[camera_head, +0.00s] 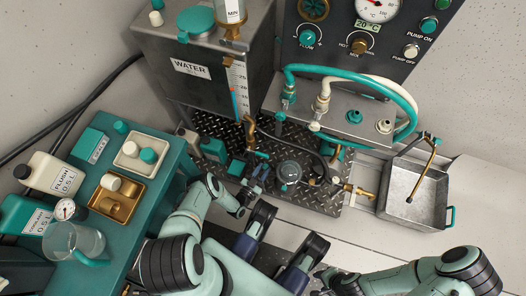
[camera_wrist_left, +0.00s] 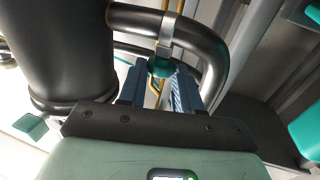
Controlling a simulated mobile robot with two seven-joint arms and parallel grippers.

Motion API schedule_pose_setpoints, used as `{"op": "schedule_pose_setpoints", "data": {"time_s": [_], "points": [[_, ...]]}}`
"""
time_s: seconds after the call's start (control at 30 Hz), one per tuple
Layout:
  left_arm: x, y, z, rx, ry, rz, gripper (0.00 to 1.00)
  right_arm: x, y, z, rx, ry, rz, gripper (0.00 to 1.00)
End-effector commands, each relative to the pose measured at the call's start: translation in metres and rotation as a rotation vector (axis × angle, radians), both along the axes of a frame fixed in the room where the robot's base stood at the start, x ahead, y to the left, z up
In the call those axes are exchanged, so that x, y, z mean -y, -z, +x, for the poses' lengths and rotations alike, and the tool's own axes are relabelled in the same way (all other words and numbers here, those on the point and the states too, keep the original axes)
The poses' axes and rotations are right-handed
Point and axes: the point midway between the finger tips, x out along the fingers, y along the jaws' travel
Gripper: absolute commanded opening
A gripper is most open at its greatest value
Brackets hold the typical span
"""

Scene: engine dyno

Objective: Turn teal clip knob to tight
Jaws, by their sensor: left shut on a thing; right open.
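A teal clip knob (camera_wrist_left: 160,67) sits below a metal clip band (camera_wrist_left: 166,38) on a curved black hose (camera_wrist_left: 215,48) in the left wrist view. My left gripper (camera_wrist_left: 160,88) has its blue fingers on either side of the knob and is shut on it. My right gripper (camera_head: 322,277) is low in the head view, open, apart from the hoses. The knob's marking cannot be read.
A teal bench (camera_head: 160,197) with bottles, trays and a jug stands at left. A WATER tank (camera_head: 190,95) and the gauge panel (camera_head: 340,50) stand behind. A metal catch basin (camera_head: 405,200) is at right. Teal and white hoses arch over the grey block.

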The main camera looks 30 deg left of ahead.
Motion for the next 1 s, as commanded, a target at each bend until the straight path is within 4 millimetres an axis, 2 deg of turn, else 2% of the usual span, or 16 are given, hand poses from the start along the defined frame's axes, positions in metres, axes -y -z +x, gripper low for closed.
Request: {"op": "schedule_pose_setpoints", "data": {"time_s": [0.03, 0.07, 0.23, 0.53, 0.87, 0.9, 0.93, 1.0], "points": [[-0.0001, 0.0000, 0.0001, 0.000, 0.000, 0.000, 0.11, 0.0000, 0.0000, 0.0000, 0.000, 0.000, 0.000, 0.48], [-0.0001, 0.0000, 0.0001, 0.000, 0.000, 0.000, 0.03, 0.0000, 0.0000, 0.0000, 0.000, 0.000, 0.000, 0.48], [-0.0012, -0.0001, 0.0005, 0.002, 0.026, 0.003, 0.03, -0.0001, 0.0000, 0.0000, 0.000, 0.000, 0.000, 0.48], [-0.0062, 0.0003, 0.0014, 0.000, 0.259, 0.003, 0.03, 0.0000, 0.0000, 0.0001, 0.000, 0.000, 0.000, 0.48], [-0.0061, 0.0004, 0.0015, -0.002, 0.280, -0.001, 0.03, -0.0001, 0.0001, 0.0001, 0.000, 0.000, 0.000, 0.48], [-0.0061, 0.0003, 0.0015, -0.002, 0.279, -0.001, 0.47, -0.0001, 0.0001, 0.0001, 0.000, 0.000, 0.000, 0.48], [-0.0061, 0.0003, 0.0015, -0.002, 0.279, -0.001, 0.56, -0.0001, 0.0001, 0.0001, 0.000, 0.000, 0.000, 0.48], [-0.0063, 0.0003, 0.0015, -0.002, 0.278, 0.000, 0.57, -0.0001, 0.0001, 0.0001, 0.000, 0.000, 0.000, 0.48]]}}
